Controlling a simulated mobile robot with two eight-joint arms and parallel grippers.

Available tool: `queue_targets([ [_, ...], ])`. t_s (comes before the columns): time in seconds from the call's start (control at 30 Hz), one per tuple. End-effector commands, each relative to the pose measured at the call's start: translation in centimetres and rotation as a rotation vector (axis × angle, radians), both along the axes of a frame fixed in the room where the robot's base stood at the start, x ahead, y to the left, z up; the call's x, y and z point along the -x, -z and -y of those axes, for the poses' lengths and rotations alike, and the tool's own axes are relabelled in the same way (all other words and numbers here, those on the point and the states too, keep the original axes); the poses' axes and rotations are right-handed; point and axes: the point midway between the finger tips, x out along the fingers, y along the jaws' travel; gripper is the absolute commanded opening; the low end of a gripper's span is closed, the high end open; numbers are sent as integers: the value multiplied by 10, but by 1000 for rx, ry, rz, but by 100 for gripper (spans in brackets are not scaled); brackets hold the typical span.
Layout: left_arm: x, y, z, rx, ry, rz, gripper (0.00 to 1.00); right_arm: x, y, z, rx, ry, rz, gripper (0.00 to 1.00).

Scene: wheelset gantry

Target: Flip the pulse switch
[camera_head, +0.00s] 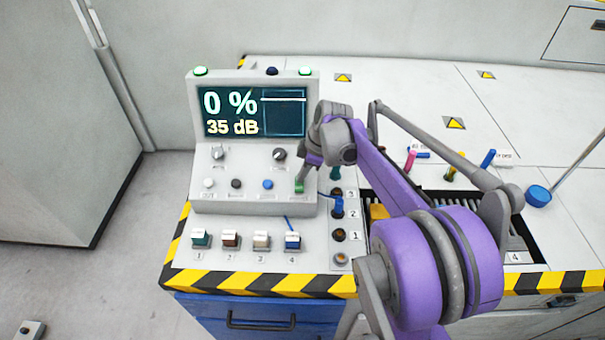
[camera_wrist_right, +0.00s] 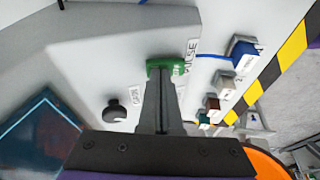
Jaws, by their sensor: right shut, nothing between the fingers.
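The control console (camera_head: 255,204) stands on the bench with a lit screen (camera_head: 255,112) reading 0 % and 35 dB. The green pulse switch (camera_head: 299,189) is at the lower right of its sloped panel. In the right wrist view the green switch (camera_wrist_right: 172,65) sits beside a label reading PULSE. My right gripper (camera_head: 301,179) is shut and empty, its fingertips right at the switch. In the wrist view the closed fingers (camera_wrist_right: 162,80) overlap the switch's near edge; whether they touch it I cannot tell. They hide part of the switch. My left gripper is not in view.
Two knobs (camera_head: 279,155) and several round buttons (camera_head: 267,184) share the panel. Several numbered plug blocks (camera_head: 202,238) stand in front, with a blue cable (camera_head: 288,222) at block 4. Sockets and a slotted tray lie right of the console, partly behind my arm.

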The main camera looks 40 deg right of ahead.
Motion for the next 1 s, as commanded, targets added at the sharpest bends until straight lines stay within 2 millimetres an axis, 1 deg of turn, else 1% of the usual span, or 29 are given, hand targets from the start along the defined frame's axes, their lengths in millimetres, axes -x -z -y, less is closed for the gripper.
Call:
queue_targets([
  [0.17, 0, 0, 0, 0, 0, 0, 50, 2, 1, -2, 0, 0, 0, 0],
  [0.47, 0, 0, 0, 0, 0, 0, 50, 12, 3, -10, 0, 0, 0, 0],
  [0.77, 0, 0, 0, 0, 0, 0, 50, 12, 3, -10, 1, 0, 1, 0],
  [0.87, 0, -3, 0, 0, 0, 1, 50, 11, 0, -12, 1, 0, 1, 0],
  [1.0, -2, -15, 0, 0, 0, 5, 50, 7, -14, -18, 0, -2, 2, 0],
])
